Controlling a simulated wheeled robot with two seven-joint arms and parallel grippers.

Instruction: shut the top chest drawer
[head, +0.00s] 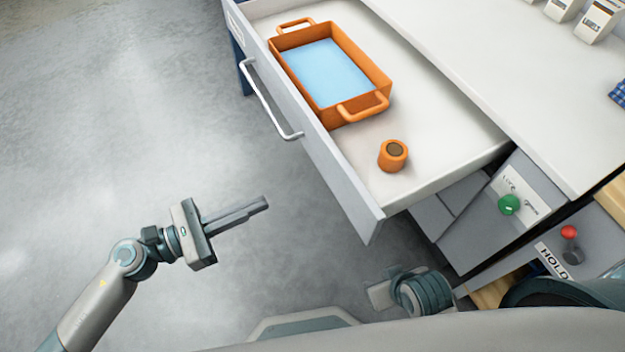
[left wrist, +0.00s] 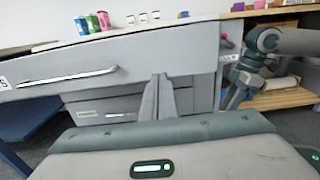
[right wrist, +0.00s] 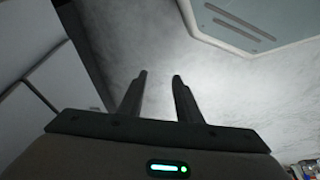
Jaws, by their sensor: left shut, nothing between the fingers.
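The top chest drawer (head: 440,175) is pulled out of the chest and shows its white inside in the head view. Its grey front with a bar handle (head: 268,100) faces my left gripper; the handle also shows in the left wrist view (left wrist: 68,78). My left gripper (head: 266,203) is shut and empty, apart from the drawer front and pointing toward it. In the left wrist view its fingers (left wrist: 158,78) are together before the drawer front. My right gripper (right wrist: 160,75) is open and empty, pointing down over the floor; its fingers are hidden in the head view.
An orange tray (head: 383,82) with a blue bottom and an orange cup-like piece (head: 392,155) are in the drawer. The white worktop (head: 500,70) holds small boxes at the back. The floor at left is clear.

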